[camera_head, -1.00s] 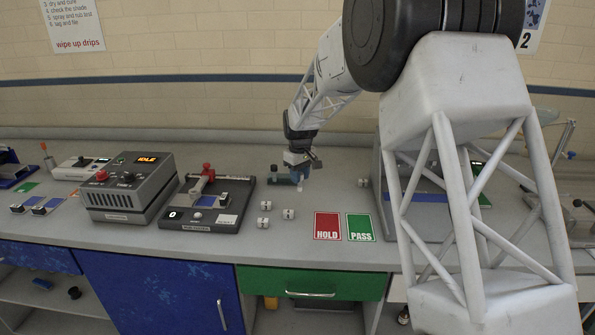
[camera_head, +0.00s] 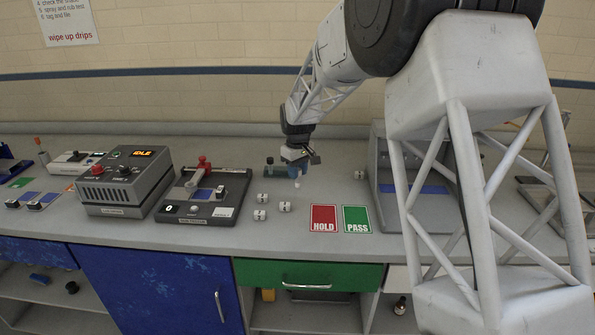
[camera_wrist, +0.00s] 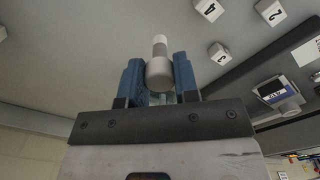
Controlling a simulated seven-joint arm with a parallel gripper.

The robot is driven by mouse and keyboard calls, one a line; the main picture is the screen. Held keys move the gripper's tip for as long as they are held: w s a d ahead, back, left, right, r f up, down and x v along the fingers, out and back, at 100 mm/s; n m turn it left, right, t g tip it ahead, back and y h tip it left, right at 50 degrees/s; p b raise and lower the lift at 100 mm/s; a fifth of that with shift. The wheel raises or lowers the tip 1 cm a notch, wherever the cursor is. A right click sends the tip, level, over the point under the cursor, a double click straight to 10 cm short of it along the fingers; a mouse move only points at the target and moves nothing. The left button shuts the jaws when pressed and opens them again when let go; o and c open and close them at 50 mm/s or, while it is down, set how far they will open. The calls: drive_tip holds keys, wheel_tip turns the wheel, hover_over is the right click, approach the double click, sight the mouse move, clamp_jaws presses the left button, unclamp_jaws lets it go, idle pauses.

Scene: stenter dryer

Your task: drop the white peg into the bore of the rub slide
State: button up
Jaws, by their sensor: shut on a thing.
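My gripper (camera_head: 297,174) hangs over the bench, right of the rub tester (camera_head: 183,210). Its blue fingers are shut on the white peg (camera_wrist: 160,60). In the wrist view the peg sticks out beyond the fingertips; in the head view the peg (camera_head: 297,184) points down, clear of the bench. The rub tester has a red knob and a pale arm over a dark base. A small grey block with a blue-and-white label (camera_wrist: 275,92) on it, perhaps the rub slide, shows in the wrist view. I cannot make out the bore.
White numbered cubes (camera_head: 285,207) lie between the tester and the red HOLD card (camera_head: 324,218). A green PASS card (camera_head: 356,219) is beside it. A dark holder (camera_head: 270,171) stands just left of my gripper. A control box (camera_head: 125,182) reading IDLE is left of the tester.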

drive_tip(key=shift+a, duration=0.15)
drive_tip(key=s+a+r+n, duration=0.1)
drive_tip(key=a+r+n, duration=0.1)
drive_tip(key=a, duration=0.9)
drive_tip(key=s+a+r+n, duration=0.1)
drive_tip(key=a+r+n, duration=0.1)
drive_tip(key=a, duration=1)
drive_tip(key=s+a+r+n, duration=0.1)
drive_tip(key=a+r+n, duration=0.1)
drive_tip(key=a, duration=1)
drive_tip(key=shift+s+r, duration=0.3)
drive_tip(key=shift+r, duration=0.15)
drive_tip(key=shift+f, duration=0.15)
drive_tip(key=shift+f, duration=1.85)
drive_tip(key=shift+f, duration=1.95)
